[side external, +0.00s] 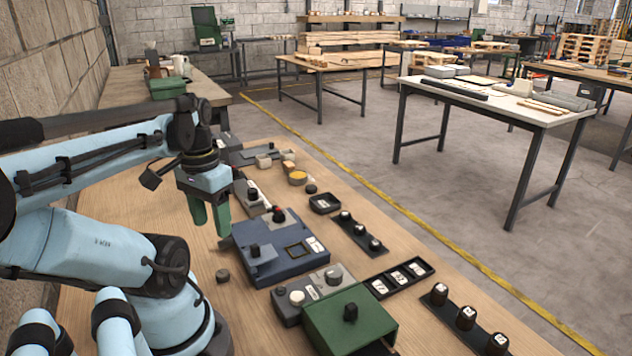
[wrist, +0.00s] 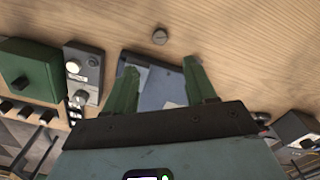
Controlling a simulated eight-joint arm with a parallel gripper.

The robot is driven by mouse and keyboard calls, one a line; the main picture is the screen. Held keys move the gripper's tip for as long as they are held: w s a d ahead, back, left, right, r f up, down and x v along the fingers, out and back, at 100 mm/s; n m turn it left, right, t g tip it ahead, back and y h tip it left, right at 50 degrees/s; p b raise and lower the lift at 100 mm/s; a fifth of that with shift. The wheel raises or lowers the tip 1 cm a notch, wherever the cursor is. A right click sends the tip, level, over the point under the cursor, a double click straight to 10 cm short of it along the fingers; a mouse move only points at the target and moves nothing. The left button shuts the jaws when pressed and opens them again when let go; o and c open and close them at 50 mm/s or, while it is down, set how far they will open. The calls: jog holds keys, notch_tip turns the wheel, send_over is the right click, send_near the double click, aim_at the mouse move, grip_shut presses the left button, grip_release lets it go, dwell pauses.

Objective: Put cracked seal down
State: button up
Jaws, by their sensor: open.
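My gripper (side external: 209,222) has green fingers and hangs above the wooden bench, left of a blue-grey box. In the wrist view my gripper (wrist: 160,70) has its fingers apart with nothing between them but the view of the box below. A small round brown-grey piece (side external: 222,275) lies on the bare bench, nearer the camera than the fingers. It also shows in the wrist view (wrist: 159,36), beyond the fingertips and apart from them. It may be the seal; no crack can be made out at this size.
The blue-grey box (side external: 262,262) has knobs and a framed window. A grey control unit (side external: 288,312) and a green box (side external: 340,332) stand nearby. Bench (side external: 240,315) is clear around the round piece.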

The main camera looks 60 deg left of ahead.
jog(key=w+d+m+t+y, duration=0.1)
jog(key=w+d+m+t, duration=0.2)
jog(key=w, duration=0.8)
jog(key=shift+w+d+y, duration=0.25)
jog(key=shift+d+y, duration=0.05)
jog(key=shift+d, duration=0.55)
jog(key=shift+o, duration=0.4)
jog(key=w+d+r+m+t+h, duration=0.1)
jog(key=w+d+m+t, duration=0.2)
jog(key=w+d, duration=0.4)
jog(key=d+t, duration=0.1)
jog(key=d, duration=0.2)
jog(key=shift+d+r+h, duration=0.2)
jog(key=shift+h, duration=0.1)
